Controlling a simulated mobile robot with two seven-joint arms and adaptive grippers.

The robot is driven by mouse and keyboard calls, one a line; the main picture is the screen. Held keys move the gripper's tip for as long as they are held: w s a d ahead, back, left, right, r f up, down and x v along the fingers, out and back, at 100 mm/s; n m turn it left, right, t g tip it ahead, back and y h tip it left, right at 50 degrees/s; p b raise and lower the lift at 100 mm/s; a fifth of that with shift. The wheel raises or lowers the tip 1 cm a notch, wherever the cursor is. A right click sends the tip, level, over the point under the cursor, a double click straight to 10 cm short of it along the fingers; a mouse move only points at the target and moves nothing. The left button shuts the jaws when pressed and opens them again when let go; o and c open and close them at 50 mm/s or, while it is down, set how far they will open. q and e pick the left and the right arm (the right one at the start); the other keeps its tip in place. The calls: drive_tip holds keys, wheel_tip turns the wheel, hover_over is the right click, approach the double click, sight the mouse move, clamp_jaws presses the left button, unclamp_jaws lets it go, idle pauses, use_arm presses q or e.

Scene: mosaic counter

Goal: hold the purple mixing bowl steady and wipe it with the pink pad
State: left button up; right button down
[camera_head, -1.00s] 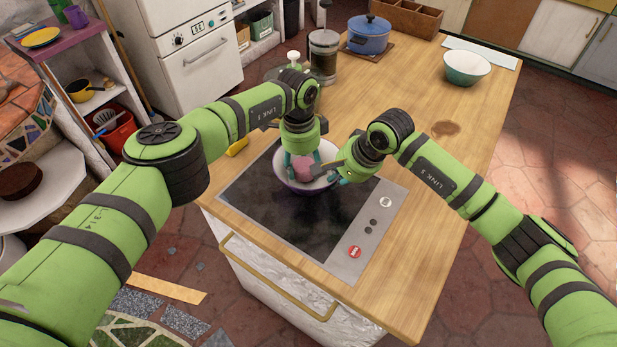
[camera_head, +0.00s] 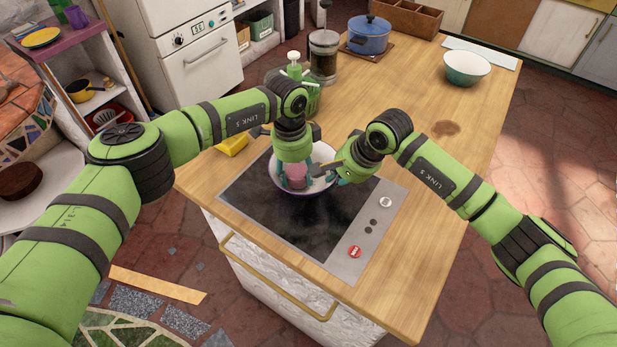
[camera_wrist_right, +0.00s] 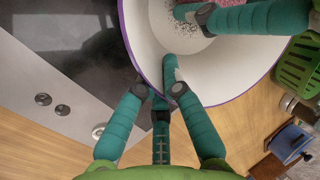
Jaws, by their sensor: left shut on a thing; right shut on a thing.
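The purple mixing bowl (camera_head: 309,192), white inside, stands upright on the dark cooktop; it also shows large in the right wrist view (camera_wrist_right: 235,65). My left gripper (camera_head: 296,181) points down into the bowl and is shut on the pink pad (camera_head: 297,174). A speckled pink edge of the pad (camera_wrist_right: 228,3) shows at the top of the wrist view. My right gripper (camera_head: 334,173) is shut on the bowl's right rim, with one finger inside the wall and the others outside. Dark specks (camera_wrist_right: 288,102) show on the bowl's inner wall. The pad's underside is hidden.
The cooktop (camera_head: 315,232) has knobs and a red button at its right. A yellow sponge (camera_head: 232,144), green soap dispenser (camera_head: 296,75), glass jar (camera_head: 323,58), blue pot (camera_head: 368,36) and teal bowl (camera_head: 467,68) stand behind.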

use_arm(q)
drive_tip(key=shift+s+d+f, duration=0.2)
drive_tip(key=shift+s, duration=0.6)
use_arm(e)
drive_tip(key=shift+w+d+f, duration=0.1)
drive_tip(key=shift+w+d, duration=0.05)
drive_tip(key=shift+d, duration=0.3)
use_arm(q)
drive_tip(key=shift+s+d+r, duration=0.1)
drive_tip(key=shift+s+d, duration=0.05)
drive_tip(key=shift+d, duration=0.65)
drive_tip(key=shift+w+d, duration=0.55)
use_arm(e)
drive_tip(key=shift+a, duration=0.1)
use_arm(q)
drive_tip(key=shift+w+d+r, duration=0.1)
drive_tip(key=shift+w+d, duration=0.05)
drive_tip(key=shift+w, duration=0.55)
use_arm(e)
drive_tip(key=shift+a, duration=0.15)
use_arm(q)
drive_tip(key=shift+w+a, duration=0.4)
drive_tip(key=shift+w, duration=0.2)
drive_tip(key=shift+a, duration=0.1)
